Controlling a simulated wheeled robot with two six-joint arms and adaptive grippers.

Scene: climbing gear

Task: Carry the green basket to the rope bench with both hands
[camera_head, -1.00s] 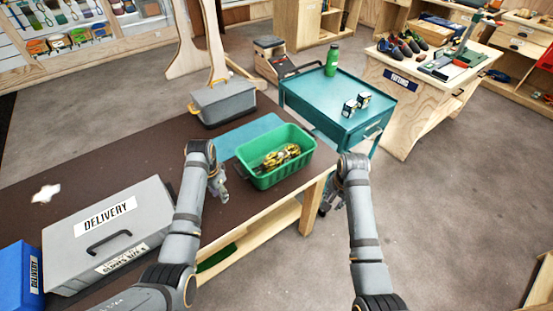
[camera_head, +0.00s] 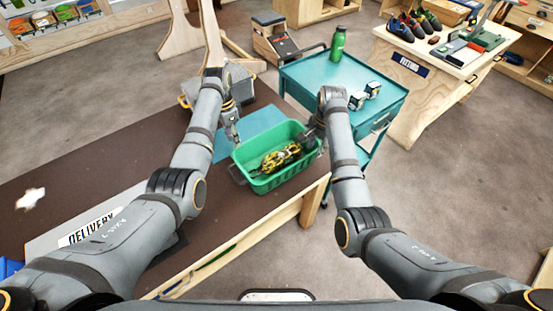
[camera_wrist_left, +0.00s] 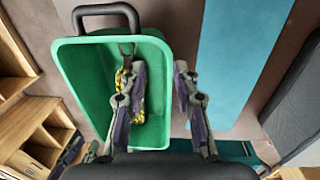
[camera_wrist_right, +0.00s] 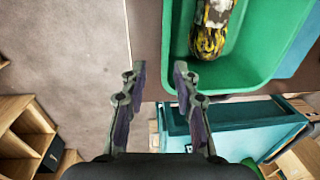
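The green basket (camera_head: 268,183) stands on the brown-topped bench, beside a blue mat (camera_head: 228,142). It holds a yellow-and-black coil and has a dark handle at its left end. My left gripper (camera_head: 234,132) is at the basket's far side. In the left wrist view, its open fingers (camera_wrist_left: 160,88) lie on either side of the rim line. My right gripper (camera_head: 312,142) is at the right end. In the right wrist view, its open fingers (camera_wrist_right: 160,78) straddle the rim line. I cannot tell whether either touches the basket. No bench in view is labelled as the rope bench.
A teal cart (camera_head: 330,85) with a green bottle (camera_head: 338,43) and small boxes stands just behind right. A grey lidded case (camera_head: 250,88) is partly hidden behind my left arm. The fitting table (camera_head: 440,60) is further right. Open floor (camera_head: 450,190) lies on the right.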

